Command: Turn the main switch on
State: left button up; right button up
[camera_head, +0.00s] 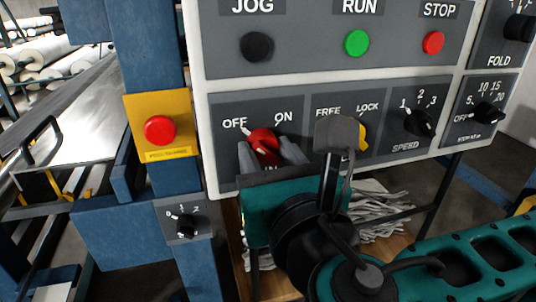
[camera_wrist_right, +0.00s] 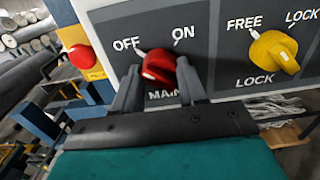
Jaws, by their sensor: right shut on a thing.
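The main switch is a red rotary knob (camera_head: 264,146) on a grey plate marked OFF and ON. It also shows in the right wrist view (camera_wrist_right: 158,66), with its white pointer toward OFF. My right gripper (camera_head: 270,152) comes from below, its two grey fingers on either side of the knob. In the right wrist view the gripper (camera_wrist_right: 159,80) is shut on the red knob. The fingers partly hide the MAIN label. My left gripper is not in view.
A yellow FREE/LOCK knob (camera_wrist_right: 274,54) is just right of the main switch. A red button on a yellow box (camera_head: 160,130) is at the left. JOG, green RUN (camera_head: 356,43) and red STOP buttons (camera_head: 433,43) are above. The speed knob (camera_head: 418,122) is farther right.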

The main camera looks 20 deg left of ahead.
jog(key=shift+f+m+b, duration=0.1)
jog(key=shift+m+b, duration=0.45)
jog(key=shift+m, duration=0.45)
jog(key=m, duration=0.2)
jog(key=shift+m+b, duration=0.3)
jog(key=shift+b, duration=0.1)
jog(key=m, duration=0.2)
jog(key=shift+m, duration=0.4)
jog(key=m, duration=0.2)
jog(key=shift+m, duration=0.4)
jog(key=m, duration=0.4)
jog(key=shift+r, duration=0.2)
jog(key=shift+m+p, duration=0.75)
jog(key=shift+m, duration=1.15)
jog(key=shift+s, duration=0.1)
